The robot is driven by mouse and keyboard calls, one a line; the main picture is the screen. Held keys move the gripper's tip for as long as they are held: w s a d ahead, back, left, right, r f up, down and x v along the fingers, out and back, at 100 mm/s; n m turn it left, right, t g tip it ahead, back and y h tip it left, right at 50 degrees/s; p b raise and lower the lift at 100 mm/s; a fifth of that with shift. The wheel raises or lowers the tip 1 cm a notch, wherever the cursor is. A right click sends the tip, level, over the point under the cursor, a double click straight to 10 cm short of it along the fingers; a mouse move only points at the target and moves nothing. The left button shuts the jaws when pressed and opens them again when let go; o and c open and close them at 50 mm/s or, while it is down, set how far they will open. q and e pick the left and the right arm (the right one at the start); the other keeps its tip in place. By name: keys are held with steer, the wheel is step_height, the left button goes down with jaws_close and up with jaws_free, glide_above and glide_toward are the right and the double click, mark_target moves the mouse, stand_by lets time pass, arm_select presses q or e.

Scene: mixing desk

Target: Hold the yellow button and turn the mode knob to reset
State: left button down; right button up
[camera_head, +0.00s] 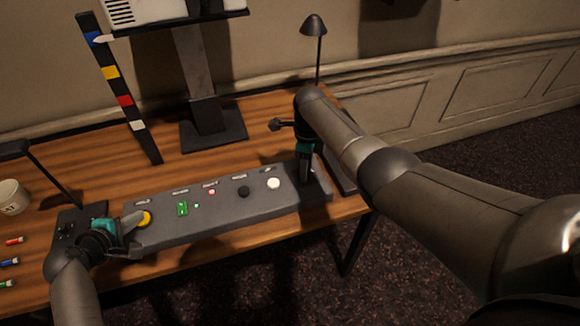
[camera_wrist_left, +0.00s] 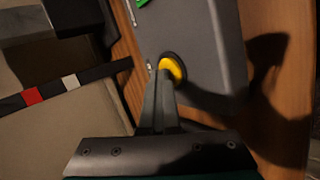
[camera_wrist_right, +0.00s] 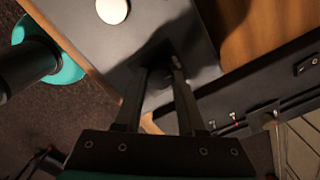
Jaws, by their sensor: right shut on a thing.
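The grey control panel (camera_head: 215,222) lies along the desk's front edge. Its yellow button (camera_head: 146,218) is at the left end and also shows in the left wrist view (camera_wrist_left: 173,68). My left gripper (camera_head: 136,218) has its fingers together, with the tips at the button, seemingly touching it. How far the button is pressed cannot be told. My right gripper (camera_head: 307,180) points down at the panel's right end. In the right wrist view its fingers (camera_wrist_right: 160,74) are shut on a dark knob (camera_wrist_right: 155,84), mostly hidden between them. The panel labels are too small to read.
Between the grippers the panel carries a green switch (camera_head: 182,208), a red button (camera_head: 211,192), a black knob (camera_head: 244,192) and a white button (camera_head: 273,183). A monitor stand (camera_head: 212,125) and a striped bar (camera_head: 118,90) stand behind. A cup (camera_head: 12,197) is at the left.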

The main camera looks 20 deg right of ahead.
arm_select(q)
steer(key=shift+f, duration=0.1)
arm_select(e)
steer(key=shift+m, duration=0.5)
steer(key=shift+m, duration=1.2)
steer(key=shift+m, duration=1.3)
steer(key=shift+m, duration=1.3)
